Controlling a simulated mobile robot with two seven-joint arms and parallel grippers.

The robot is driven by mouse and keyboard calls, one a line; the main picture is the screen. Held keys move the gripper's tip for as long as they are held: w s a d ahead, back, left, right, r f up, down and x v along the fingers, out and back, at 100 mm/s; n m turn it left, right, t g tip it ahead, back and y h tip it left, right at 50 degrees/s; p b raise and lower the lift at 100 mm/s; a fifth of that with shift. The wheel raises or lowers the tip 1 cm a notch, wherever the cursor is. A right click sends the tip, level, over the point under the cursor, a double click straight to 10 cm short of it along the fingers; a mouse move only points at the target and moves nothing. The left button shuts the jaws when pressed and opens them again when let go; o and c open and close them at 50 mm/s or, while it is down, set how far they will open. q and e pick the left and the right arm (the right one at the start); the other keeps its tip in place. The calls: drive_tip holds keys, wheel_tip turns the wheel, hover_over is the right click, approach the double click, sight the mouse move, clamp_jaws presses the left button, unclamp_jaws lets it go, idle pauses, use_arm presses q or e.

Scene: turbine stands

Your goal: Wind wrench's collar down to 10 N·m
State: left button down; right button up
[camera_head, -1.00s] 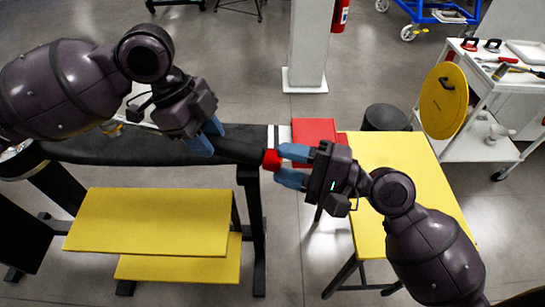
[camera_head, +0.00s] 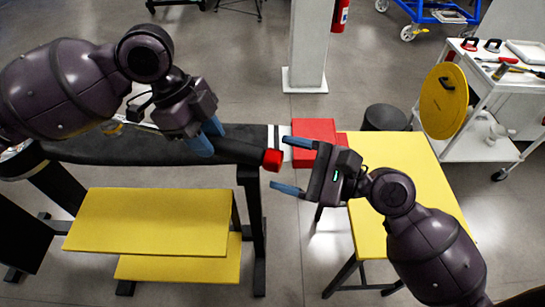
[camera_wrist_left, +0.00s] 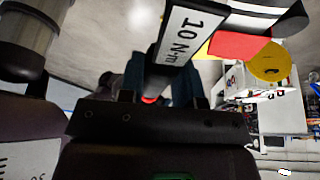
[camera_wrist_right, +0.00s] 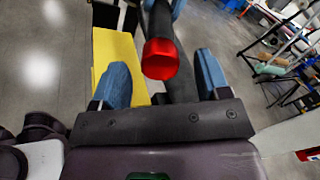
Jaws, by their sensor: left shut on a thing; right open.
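The wrench (camera_head: 240,149) is a dark bar with a red collar (camera_head: 272,160) at its right end. My left gripper (camera_head: 212,136) is shut on its dark bar, left of the collar. My right gripper (camera_head: 285,163) is open, its blue fingers spread to either side of the collar's end and apart from it. In the right wrist view, the red collar (camera_wrist_right: 160,59) shows between the open fingers, with the dark bar behind. In the left wrist view, a white label reading "10 N·m" (camera_wrist_left: 180,35) shows; I see no scale reading on the wrench.
A black-topped stand (camera_head: 100,149) lies under the left arm, with yellow panels (camera_head: 150,220) below. A yellow table (camera_head: 385,155) with a red block (camera_head: 314,130) is at right. A white cart (camera_head: 480,140) and a pillar (camera_head: 309,45) stand behind.

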drive_tip(key=shift+o, duration=0.8)
drive_tip(key=shift+v, duration=2.5)
drive_tip(key=shift+s+f, duration=0.1)
drive_tip(key=shift+c, duration=1.1)
drive_tip(key=d+n, duration=0.1)
drive_tip(key=n, duration=0.6)
drive_tip(key=s+d+n, duration=0.1)
drive_tip(key=n, duration=0.3)
drive_tip(key=shift+d, duration=0.35)
